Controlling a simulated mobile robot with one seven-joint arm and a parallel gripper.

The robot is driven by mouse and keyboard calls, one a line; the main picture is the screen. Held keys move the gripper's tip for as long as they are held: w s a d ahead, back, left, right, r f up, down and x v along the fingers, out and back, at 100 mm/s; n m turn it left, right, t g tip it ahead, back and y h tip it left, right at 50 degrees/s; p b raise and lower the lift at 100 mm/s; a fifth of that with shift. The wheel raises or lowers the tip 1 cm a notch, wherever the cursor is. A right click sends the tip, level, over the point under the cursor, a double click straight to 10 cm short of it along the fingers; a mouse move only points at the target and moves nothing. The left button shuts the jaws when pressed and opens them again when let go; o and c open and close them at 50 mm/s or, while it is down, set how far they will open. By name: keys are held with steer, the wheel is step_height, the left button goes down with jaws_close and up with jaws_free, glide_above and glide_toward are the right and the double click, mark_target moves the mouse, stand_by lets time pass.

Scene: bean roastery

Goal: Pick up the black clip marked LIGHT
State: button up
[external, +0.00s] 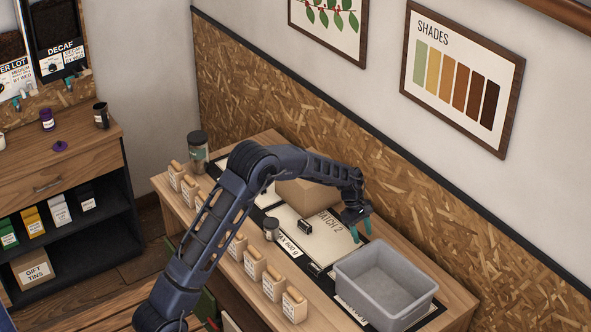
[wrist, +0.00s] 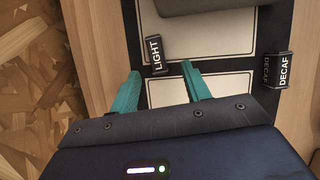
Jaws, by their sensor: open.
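The black clip marked LIGHT (wrist: 154,56) shows in the wrist view, standing at the left edge of a cream panel on the black-bordered mat. Its white lettering runs upward. My gripper (wrist: 161,74) is open, with teal fingers either side of and just short of the clip, and nothing between them. In the external view my gripper (external: 357,226) points down over the mat by the wall side of the table. I cannot pick out the LIGHT clip for certain there.
A black DECAF clip (wrist: 277,70) stands to the right in the wrist view. A grey tub (external: 383,285) is at the near right end of the table. A cardboard box (external: 305,195) sits behind my arm.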

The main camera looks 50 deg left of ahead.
steer(key=shift+w+x, duration=0.15)
steer(key=shift+x, duration=1.5)
steer(key=shift+w+x, duration=0.2)
steer(key=shift+x, duration=1.45)
jaws_close()
steer(key=shift+r, duration=0.1)
